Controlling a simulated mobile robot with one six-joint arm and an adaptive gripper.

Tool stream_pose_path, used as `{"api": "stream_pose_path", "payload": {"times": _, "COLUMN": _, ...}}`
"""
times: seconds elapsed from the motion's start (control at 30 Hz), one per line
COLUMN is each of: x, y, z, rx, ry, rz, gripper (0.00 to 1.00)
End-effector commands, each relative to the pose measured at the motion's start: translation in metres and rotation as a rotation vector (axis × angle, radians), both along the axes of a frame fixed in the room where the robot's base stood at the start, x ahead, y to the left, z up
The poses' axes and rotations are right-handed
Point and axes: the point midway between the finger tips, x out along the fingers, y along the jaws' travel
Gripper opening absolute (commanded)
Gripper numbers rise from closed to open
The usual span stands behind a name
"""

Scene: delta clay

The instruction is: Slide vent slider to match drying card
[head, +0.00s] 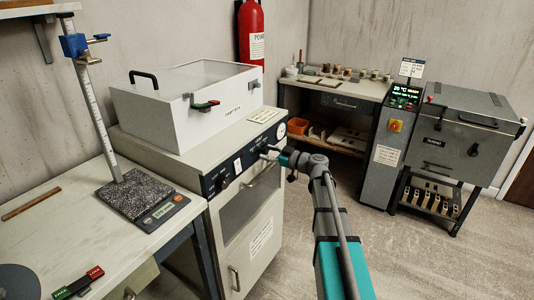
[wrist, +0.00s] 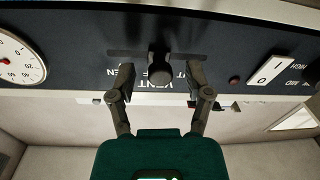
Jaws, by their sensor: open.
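The vent slider (wrist: 160,72) is a dark round knob on a horizontal slot in the dark control panel (wrist: 75,50). It stands near the middle of the slot. The word VENT shows below it in the wrist view, partly covered. My gripper (wrist: 160,88) is open, with one finger on each side of the knob and a gap on both sides. In the head view my gripper (head: 272,152) is at the panel front and hides the slider. A pale card (head: 263,115) lies on the cabinet top; its print is too small to read, and I cannot tell whether it is the drying card.
A dial (wrist: 18,58) is at the panel's left and a white rocker switch (wrist: 268,72) at its right in the wrist view. A white lidded box (head: 185,110) stands on the cabinet. A kiln (head: 455,140) stands at the right. The floor (head: 400,255) at right is clear.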

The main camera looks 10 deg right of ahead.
Motion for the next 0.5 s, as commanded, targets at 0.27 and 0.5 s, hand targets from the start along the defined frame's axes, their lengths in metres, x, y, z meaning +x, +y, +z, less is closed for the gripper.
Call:
{"api": "stream_pose_path", "payload": {"times": 0.27, "x": -0.021, "y": -0.022, "z": 0.000, "rx": 0.000, "ry": 0.000, "rz": -0.002, "gripper": 0.65}}
{"api": "stream_pose_path", "payload": {"times": 0.5, "x": -0.046, "y": -0.050, "z": 0.000, "rx": -0.001, "ry": 0.000, "rz": -0.002, "gripper": 0.65}}
